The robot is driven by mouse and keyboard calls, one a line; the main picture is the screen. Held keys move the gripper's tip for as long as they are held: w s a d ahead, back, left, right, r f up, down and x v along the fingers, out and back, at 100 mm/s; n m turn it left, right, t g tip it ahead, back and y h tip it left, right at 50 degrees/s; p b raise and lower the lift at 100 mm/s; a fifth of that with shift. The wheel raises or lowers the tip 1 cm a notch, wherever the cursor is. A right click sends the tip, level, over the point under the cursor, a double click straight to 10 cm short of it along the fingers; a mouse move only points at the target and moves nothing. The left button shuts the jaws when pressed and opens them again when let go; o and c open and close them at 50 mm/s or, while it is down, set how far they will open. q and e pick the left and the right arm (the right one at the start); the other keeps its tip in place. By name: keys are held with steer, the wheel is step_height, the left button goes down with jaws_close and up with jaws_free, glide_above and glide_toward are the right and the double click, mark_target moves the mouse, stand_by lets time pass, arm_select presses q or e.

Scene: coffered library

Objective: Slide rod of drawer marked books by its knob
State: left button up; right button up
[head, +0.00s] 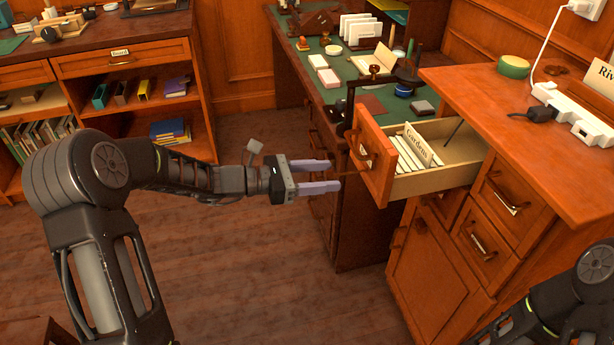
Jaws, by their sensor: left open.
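A wooden card drawer (374,165) is pulled out of the cabinet at the right. It holds a row of white cards (410,153), and a divider card (418,143) reads "Gardens". A handle shows on its front; no "books" mark is readable from here. A thin brown piece, possibly the rod's knob end, sticks out of the drawer front toward my gripper, but it is too small to be sure. A dark thin bar (453,132) slants inside the drawer's back. My left gripper (337,176) is open just left of the drawer front, its fingers pointing at it. My right gripper is out of frame.
The cabinet top (520,115) bears a power strip (575,110) and a green round tin (514,66). A green-topped desk (345,70) with stationery stands behind the drawer. A bookshelf (135,75) is at back left. The floor (270,270) below my gripper is clear.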

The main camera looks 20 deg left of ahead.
arm_select(q)
steer(key=shift+x, duration=1.2)
steer(key=shift+s, duration=0.1)
jaws_close()
